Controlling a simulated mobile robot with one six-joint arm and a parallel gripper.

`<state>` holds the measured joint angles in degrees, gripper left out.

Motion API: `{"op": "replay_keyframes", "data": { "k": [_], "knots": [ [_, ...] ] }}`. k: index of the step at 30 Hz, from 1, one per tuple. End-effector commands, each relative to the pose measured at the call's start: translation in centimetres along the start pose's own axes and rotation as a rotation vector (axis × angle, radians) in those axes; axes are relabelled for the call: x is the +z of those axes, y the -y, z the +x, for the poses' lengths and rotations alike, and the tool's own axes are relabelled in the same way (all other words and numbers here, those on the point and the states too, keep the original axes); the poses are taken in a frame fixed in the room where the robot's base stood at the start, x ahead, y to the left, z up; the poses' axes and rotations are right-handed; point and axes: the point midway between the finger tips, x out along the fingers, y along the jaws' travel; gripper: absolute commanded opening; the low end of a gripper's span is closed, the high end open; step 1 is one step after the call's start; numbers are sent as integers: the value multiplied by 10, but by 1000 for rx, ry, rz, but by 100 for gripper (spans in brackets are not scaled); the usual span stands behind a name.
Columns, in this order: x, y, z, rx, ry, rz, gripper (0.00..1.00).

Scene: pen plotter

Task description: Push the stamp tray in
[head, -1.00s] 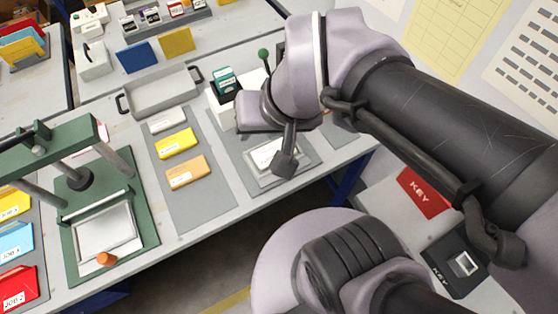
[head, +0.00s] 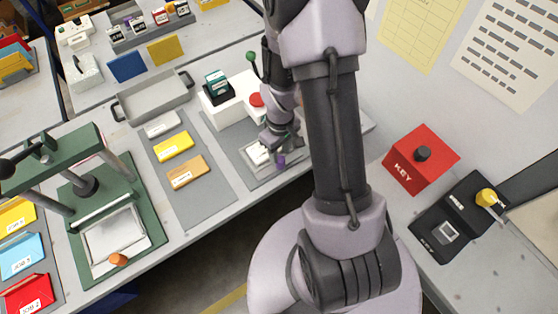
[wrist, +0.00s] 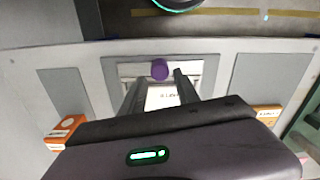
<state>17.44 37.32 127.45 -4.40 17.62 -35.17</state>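The stamp tray (head: 257,155) is a pale, flat tray on a grey pad, in front of the white stamping machine (head: 232,107), which has a red button and a green-knobbed lever. A purple knob (head: 281,161) is at the tray's front; it also shows in the wrist view (wrist: 159,69). There, a white labelled card (wrist: 162,97) lies on the tray. My gripper (head: 283,146) is just above the tray. In the wrist view, my gripper's (wrist: 157,82) two dark fingers are apart with nothing between them, on either side of the knob and card. Whether they touch the tray cannot be told.
A green press (head: 110,205) with an orange knob stands at left. Yellow (head: 173,146) and orange (head: 187,171) cards lie on a grey mat beside the tray. An empty grey tray (head: 152,97) is behind. A red KEY block (head: 420,160) and black key box (head: 462,222) are at right.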

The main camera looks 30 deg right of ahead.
Motion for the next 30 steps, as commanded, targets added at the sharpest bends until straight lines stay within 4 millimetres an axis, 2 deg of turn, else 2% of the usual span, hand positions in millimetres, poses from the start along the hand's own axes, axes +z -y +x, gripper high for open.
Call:
{"op": "replay_keyframes", "data": {
  "k": [1, 3, 9, 20, 26, 30],
  "knots": [
    [1, 0, 14, -2, 3, 0, 38],
    [0, 0, 27, -1, 2, -1, 38],
    [0, 0, 50, 0, 0, 1, 38],
    [0, 0, 55, 0, -1, 1, 38],
    [0, 0, 55, 0, 0, 1, 0],
    [0, 0, 54, 0, 0, 1, 0]
  ]
}}
